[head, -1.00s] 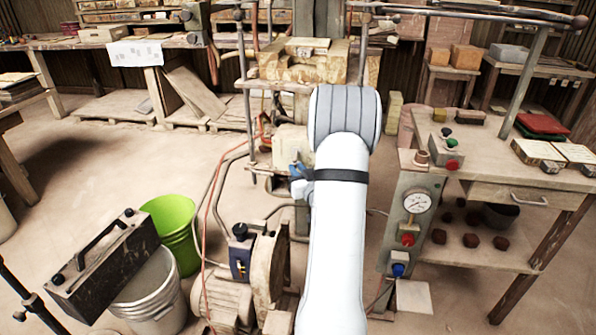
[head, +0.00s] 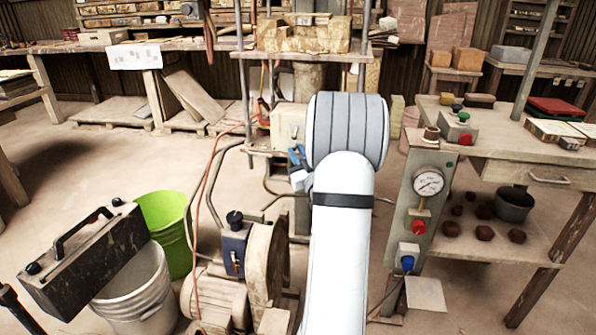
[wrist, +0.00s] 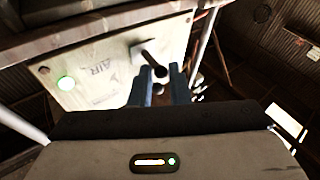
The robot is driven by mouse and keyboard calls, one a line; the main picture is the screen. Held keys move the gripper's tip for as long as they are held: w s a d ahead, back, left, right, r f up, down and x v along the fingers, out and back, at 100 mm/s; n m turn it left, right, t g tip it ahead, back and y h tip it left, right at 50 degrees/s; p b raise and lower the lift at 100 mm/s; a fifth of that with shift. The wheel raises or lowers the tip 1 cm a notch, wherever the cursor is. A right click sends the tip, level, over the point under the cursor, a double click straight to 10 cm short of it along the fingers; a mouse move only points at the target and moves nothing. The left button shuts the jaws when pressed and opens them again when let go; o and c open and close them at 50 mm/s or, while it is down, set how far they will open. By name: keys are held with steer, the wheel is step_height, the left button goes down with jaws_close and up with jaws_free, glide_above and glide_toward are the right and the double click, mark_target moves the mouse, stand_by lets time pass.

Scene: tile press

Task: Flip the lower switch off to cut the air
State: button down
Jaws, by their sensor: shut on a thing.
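A pale control panel with the word AIR (wrist: 100,68) fills the upper left of the wrist view. It carries a lit green lamp (wrist: 66,83) and a switch with a dark lever (wrist: 151,57). My gripper (wrist: 161,76) has its two blue-grey fingers on either side of the lever's dark rounded end, shut on it. In the head view the panel's box (head: 288,122) stands below the press shelf, and my gripper (head: 298,158) is at its lower edge, partly hidden by my arm. The switch itself cannot be made out there.
A motor with a flywheel (head: 265,262) stands close in front of the press. A gauge post (head: 415,200) and a workbench (head: 500,130) are to the right. A green bucket (head: 168,222) and a white bucket (head: 140,290) stand left. Hoses hang left of the box.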

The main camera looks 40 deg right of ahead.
steer(key=f+n+t+y+b, duration=0.1)
steer(key=n+b, duration=0.1)
steer(key=b, duration=0.2)
steer(key=f+n+t+y+b, duration=0.1)
steer(key=n+t+b, duration=0.1)
steer(key=b, duration=0.2)
steer(key=n+t+y+b, duration=0.1)
steer(key=b, duration=0.3)
steer(key=shift+w+d+f+n+t+b, duration=0.2)
steer(key=shift+w+f+n+t+b, duration=0.1)
steer(key=shift+f+n+b, duration=0.1)
steer(key=shift+n+t+y, duration=0.3)
steer(key=shift+n+y, duration=0.2)
steer(key=shift+y, duration=0.2)
steer(key=c, duration=1.4)
jaws_free()
steer(key=shift+d+h, duration=0.1)
steer(key=shift+h, duration=0.2)
steer(key=p+v, duration=0.1)
steer(key=v, duration=0.6)
steer(key=shift+s+f, duration=0.25)
steer(key=shift+s, duration=0.05)
